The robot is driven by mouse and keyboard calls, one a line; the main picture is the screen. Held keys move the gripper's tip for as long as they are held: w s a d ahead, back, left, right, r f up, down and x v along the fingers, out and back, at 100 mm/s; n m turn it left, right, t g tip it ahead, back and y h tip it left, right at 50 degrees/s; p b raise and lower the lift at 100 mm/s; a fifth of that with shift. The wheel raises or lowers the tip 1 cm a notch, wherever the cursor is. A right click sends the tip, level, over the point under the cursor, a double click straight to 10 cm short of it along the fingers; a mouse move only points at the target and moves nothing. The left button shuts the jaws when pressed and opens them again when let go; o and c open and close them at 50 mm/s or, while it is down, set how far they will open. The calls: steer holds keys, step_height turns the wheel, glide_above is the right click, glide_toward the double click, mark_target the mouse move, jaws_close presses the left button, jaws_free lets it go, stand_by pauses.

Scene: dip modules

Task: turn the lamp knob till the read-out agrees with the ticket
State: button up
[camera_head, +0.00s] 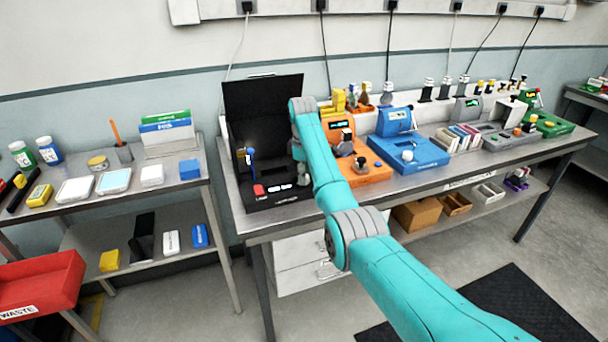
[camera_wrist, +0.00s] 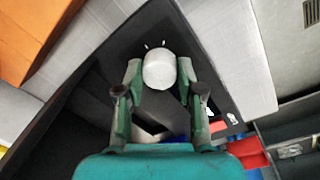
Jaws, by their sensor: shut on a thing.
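My gripper (camera_wrist: 158,82) is closed around a pale grey-white round knob (camera_wrist: 160,68) in the wrist view, one green finger on each side. The knob stands on the dark top of the black module (camera_wrist: 88,108), with small white marks just beyond it. In the head view the black module (camera_head: 235,197) stands at the left end of the long bench with its dark lid raised. My arm hides the knob there, and my gripper cannot be made out clearly. A read-out and a ticket cannot be told apart or read on this module.
An orange module (camera_head: 372,172) and a blue module (camera_head: 426,153) stand to the right on the bench (camera_head: 228,187). A blue-topped lever (camera_head: 250,154) and a red block (camera_head: 258,190) are on the black module. A side table with trays and a red waste bin (camera_head: 40,284) are left.

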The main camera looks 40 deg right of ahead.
steer(key=m, duration=0.4)
steer(key=shift+m, duration=0.4)
steer(key=m, duration=0.3)
steer(key=shift+m, duration=0.3)
steer(key=m, duration=0.4)
steer(key=shift+g, duration=0.3)
steer(key=m, duration=0.4)
steer(key=shift+w, duration=0.1)
steer(key=m, duration=0.4)
steer(key=shift+m+g, duration=0.3)
steer(key=m, duration=0.3)
steer(key=shift+m, duration=0.4)
steer(key=m, duration=0.4)
steer(key=shift+f+y, duration=0.1)
steer(key=shift+y, duration=0.2)
steer(key=shift+m, duration=1.7)
